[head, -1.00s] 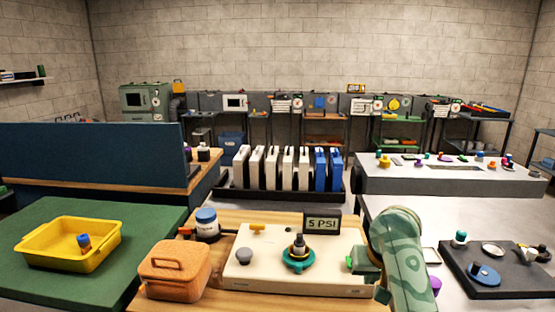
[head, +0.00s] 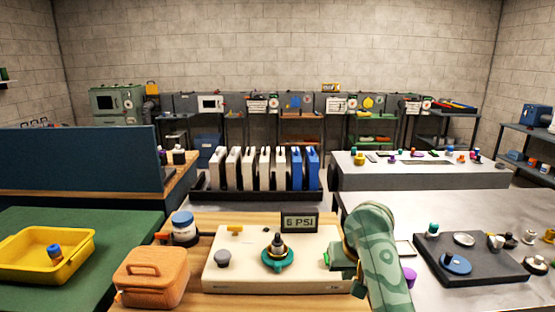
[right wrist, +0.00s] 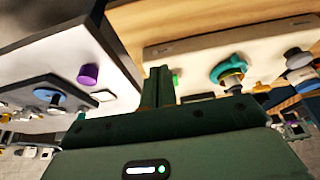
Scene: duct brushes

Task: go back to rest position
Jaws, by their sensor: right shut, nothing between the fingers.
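My right gripper (head: 333,260) is at the right side of the cream device (head: 222,278), beside a small green button (head: 326,258). In the right wrist view its dark green fingers (right wrist: 158,84) are together and empty, with the green button (right wrist: 175,79) just beside the tips. Whether they touch it I cannot tell. The device carries a teal ring with a dark fitting (head: 278,258), a grey knob (head: 222,259) and a display (head: 300,222) reading "6 PSI". My left gripper is not in view.
An orange case (head: 151,277) and a blue-lidded jar (head: 184,228) stand left of the device. A yellow tray (head: 22,272) sits on the green table. A black tray (head: 505,277) and a purple object (head: 408,277) are at right. A rack of white and blue panels (head: 225,199) stands behind.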

